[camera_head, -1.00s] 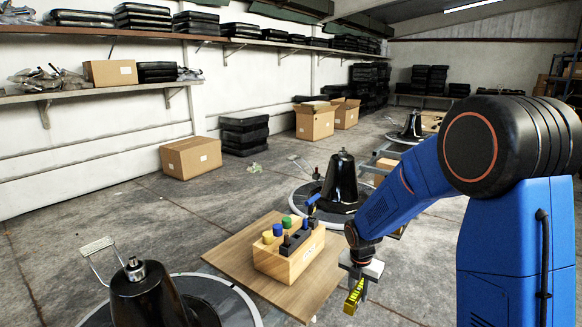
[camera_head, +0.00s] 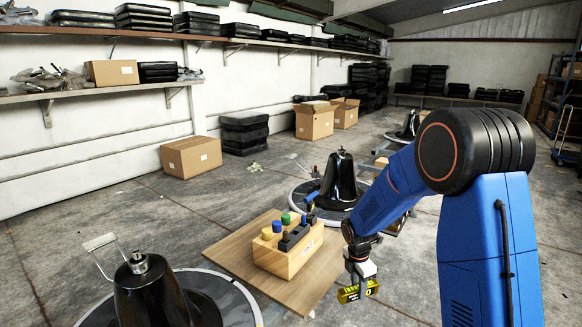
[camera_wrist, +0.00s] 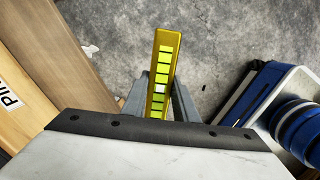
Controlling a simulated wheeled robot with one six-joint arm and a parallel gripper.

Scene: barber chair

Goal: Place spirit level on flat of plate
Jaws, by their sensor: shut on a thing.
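My gripper (camera_head: 361,282) is shut on the yellow spirit level (camera_head: 350,294) and holds it in the air, just right of the wooden tabletop's right corner in the head view. In the wrist view the level (camera_wrist: 161,75) stands out between the two grey fingers, its bright yellow-green marked face showing. Two round base plates show, each under a black cone-shaped chair base: one at the lower left (camera_head: 238,302), cut off by the frame, and one behind the table (camera_head: 300,196). I cannot tell which plate is meant.
A wooden tabletop (camera_head: 228,254) carries a wooden block (camera_head: 284,262) with several coloured-handled tools. The block and board edge also show at the left of the wrist view. Cardboard boxes (camera_head: 191,157) stand by the wall. Concrete floor lies open at the left.

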